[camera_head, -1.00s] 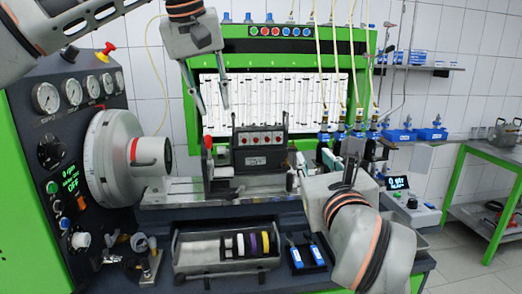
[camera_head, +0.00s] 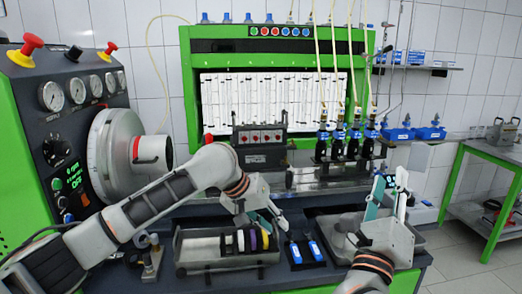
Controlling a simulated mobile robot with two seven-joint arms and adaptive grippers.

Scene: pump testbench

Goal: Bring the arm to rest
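My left arm reaches in from the lower left, and its gripper (camera_head: 279,219) hangs low in front of the bench, over the area by the parts tray. Its fingers point down and to the right; their gap is hard to make out and I see nothing held. My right gripper (camera_head: 389,184) is at the lower right with its fingers pointing up. Its teal-padded fingers stand apart with nothing between them, in front of the bench's right end.
A parts tray (camera_head: 180,262) with coloured rings and a small dark tray (camera_head: 291,253) with blue-and-white items lie at the front. A grey bin (camera_head: 338,243) is beside my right gripper. The dark block (camera_head: 262,157) stands on the bench behind. A green-framed table (camera_head: 455,180) stands at right.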

